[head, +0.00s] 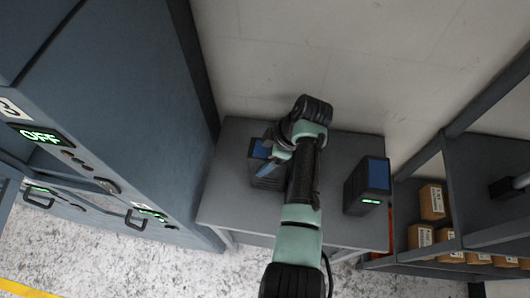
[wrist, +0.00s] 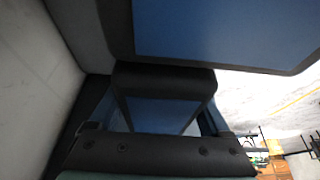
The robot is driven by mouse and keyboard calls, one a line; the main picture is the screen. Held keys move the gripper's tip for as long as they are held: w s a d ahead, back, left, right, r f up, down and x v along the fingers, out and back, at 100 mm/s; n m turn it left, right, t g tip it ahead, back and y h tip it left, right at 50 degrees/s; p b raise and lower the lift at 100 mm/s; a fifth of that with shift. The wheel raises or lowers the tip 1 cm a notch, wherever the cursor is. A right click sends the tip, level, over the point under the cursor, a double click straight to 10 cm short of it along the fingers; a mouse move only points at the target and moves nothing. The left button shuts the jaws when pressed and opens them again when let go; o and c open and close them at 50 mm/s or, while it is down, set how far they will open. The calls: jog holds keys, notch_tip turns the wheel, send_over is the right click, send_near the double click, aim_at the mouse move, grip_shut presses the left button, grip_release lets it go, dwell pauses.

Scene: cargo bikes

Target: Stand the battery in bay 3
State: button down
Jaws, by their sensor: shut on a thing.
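The battery (head: 266,174), a dark block with a blue panel, is at the left part of the grey table. My gripper (head: 272,158) is shut on it from above and covers part of it. In the wrist view, a blue panel with a dark border (wrist: 215,30) fills the top, close to the camera. I cannot tell whether the battery touches the table.
A second dark battery (head: 368,187) with a blue top and green light stands at the table's right. The grey table (head: 235,205) has bare room at front left. A shelf (head: 480,235) with several cardboard boxes (head: 432,202) stands at right. The wall is behind.

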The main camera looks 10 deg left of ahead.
jog(key=shift+w, duration=0.1)
jog(key=shift+c, duration=1)
grip_release()
jog(key=shift+f, duration=0.15)
jog(key=shift+o, duration=1)
jog(key=shift+s, duration=0.2)
